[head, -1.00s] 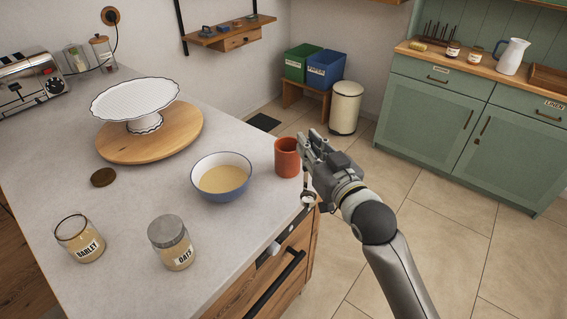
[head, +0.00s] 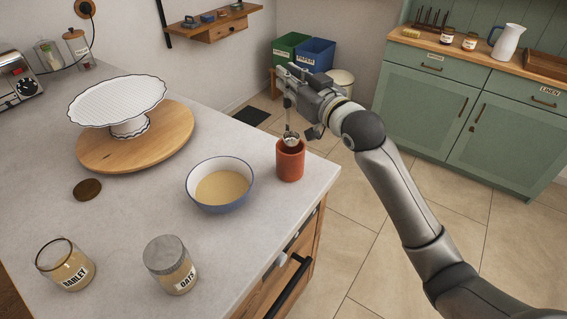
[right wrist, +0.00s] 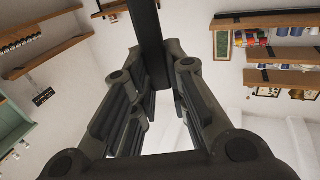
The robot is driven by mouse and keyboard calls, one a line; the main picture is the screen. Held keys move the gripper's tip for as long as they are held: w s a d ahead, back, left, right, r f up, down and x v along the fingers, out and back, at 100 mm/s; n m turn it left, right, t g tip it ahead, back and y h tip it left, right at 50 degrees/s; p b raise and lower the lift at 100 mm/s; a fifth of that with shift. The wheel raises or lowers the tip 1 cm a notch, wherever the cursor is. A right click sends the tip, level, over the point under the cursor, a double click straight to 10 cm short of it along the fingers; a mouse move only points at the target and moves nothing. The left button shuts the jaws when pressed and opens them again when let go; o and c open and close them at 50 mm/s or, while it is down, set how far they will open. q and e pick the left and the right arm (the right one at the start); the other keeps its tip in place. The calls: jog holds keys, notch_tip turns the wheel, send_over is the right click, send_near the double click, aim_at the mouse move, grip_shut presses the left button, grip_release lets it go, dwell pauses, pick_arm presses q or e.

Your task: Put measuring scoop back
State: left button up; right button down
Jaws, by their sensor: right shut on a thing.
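The measuring scoop (head: 291,138) hangs bowl-down from my right gripper (head: 289,88), its thin handle upright between the fingers. The scoop's bowl is at the mouth of the orange-red cup (head: 290,165), overlapping its rim in the head view; I cannot tell how far inside it is. The cup stands upright near the counter's right edge. My left gripper is not in view.
A blue-rimmed bowl (head: 219,184) of tan contents stands left of the cup.

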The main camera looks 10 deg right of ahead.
aim_at(288, 116)
jog(key=shift+w+a+f, duration=0.15)
jog(key=shift+w, duration=0.15)
notch_tip(288, 116, down, 3)
jog(key=shift+r+p, duration=0.1)
jog(key=shift+p, duration=0.2)
jog(key=f, duration=0.3)
jog(key=shift+s, duration=0.25)
notch_tip(288, 116, down, 3)
jog(key=shift+w+f+p, duration=0.1)
jog(key=shift+p, duration=0.35)
jog(key=shift+f, duration=0.4)
jog(key=c, duration=1.5)
grip_release()
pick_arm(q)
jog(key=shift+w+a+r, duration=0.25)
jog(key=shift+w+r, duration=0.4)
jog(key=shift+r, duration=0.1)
pick_arm(e)
jog(key=shift+o, duration=0.3)
